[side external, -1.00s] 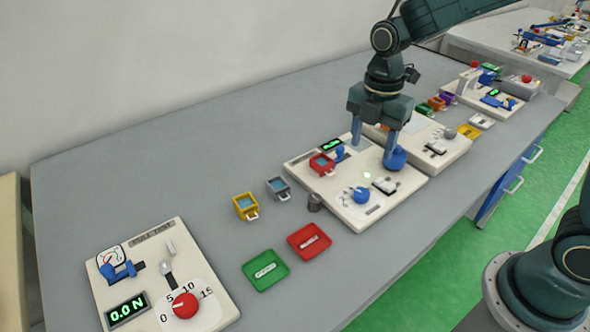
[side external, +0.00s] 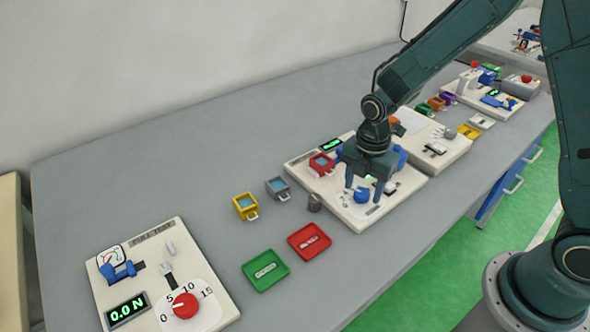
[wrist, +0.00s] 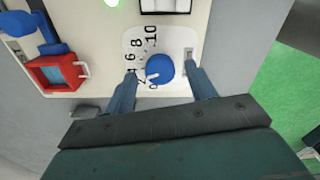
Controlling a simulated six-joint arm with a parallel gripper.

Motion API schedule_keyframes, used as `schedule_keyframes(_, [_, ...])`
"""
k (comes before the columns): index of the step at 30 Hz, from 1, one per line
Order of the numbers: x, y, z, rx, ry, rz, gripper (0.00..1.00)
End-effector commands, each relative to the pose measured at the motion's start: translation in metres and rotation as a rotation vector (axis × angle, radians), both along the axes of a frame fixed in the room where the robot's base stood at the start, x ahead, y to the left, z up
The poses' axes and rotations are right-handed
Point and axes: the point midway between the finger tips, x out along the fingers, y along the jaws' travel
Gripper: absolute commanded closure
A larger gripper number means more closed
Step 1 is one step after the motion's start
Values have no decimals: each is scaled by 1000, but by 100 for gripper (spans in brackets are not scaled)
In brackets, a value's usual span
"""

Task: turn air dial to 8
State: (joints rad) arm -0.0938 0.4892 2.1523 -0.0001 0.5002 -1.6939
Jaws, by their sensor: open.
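The blue air dial (side external: 361,196) sits on the front part of a cream panel (side external: 352,222). In the wrist view the dial (wrist: 160,68) has a white scale plate beside it, numbered from 0 to 10. Its small white mark points toward the low numbers, around 0 to 2; the exact value is hard to read. My gripper (side external: 364,191) is low over the panel, pointing down. Its fingers are open, one on each side of the dial. In the wrist view my gripper (wrist: 161,78) shows gaps between the fingers and the dial. The left finger partly covers the low numbers.
The panel also carries a red tray (side external: 321,165), a green display (side external: 331,145) and a rocker switch (side external: 391,188). A grey weight (side external: 314,203) stands left of the panel. Green (side external: 266,270) and red (side external: 309,241) trays lie further left. The red force dial (side external: 185,305) is on another panel.

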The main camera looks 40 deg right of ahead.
Motion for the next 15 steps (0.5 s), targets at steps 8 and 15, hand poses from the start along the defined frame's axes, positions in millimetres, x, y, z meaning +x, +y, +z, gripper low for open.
schedule_keyframes(8, [0,0,-9,0,0,0,44])
schedule_keyframes(15, [0,0,-8,0,0,0,52])
